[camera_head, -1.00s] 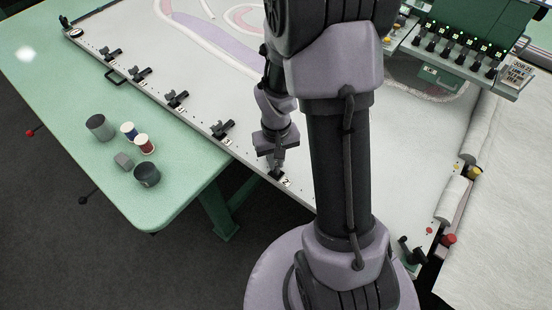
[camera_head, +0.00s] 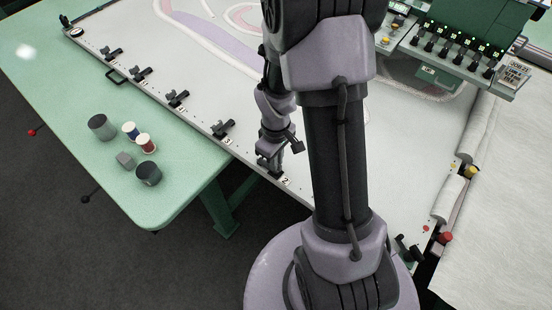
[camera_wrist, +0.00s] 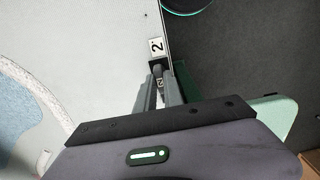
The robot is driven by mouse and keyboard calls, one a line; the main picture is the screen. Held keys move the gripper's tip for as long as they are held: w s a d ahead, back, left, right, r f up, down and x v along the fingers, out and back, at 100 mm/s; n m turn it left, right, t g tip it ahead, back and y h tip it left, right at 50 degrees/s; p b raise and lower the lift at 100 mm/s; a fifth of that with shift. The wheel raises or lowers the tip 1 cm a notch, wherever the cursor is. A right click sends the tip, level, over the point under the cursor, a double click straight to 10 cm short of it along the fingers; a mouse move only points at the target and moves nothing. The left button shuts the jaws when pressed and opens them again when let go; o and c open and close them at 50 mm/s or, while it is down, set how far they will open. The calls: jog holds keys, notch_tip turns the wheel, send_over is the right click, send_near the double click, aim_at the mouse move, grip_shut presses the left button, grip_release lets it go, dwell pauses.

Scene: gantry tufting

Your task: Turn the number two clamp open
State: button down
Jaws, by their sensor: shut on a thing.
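The number two clamp (camera_head: 277,174) is a small dark clamp on the near edge of the white frame board (camera_head: 245,155). Its label "2" (camera_wrist: 155,47) shows beside it in the wrist view. My gripper (camera_head: 272,168) is over this clamp in the head view. In the wrist view my two grey fingers (camera_wrist: 159,88) are close together on the clamp's lever (camera_wrist: 158,74), just below its dark base (camera_wrist: 157,64). The fingers hide most of the lever, so I cannot tell how far it is turned.
The number three clamp (camera_head: 223,128) and several like it line the same edge to the left. The green tufting head (camera_head: 470,30) stands at the back right.

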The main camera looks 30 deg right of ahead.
jog(key=shift+w, duration=0.15)
jog(key=c, duration=1.5)
grip_release()
jog(key=shift+o, duration=0.2)
notch_tip(320, 180, up, 18)
jog(key=p, duration=0.6)
jog(key=shift+f, duration=0.25)
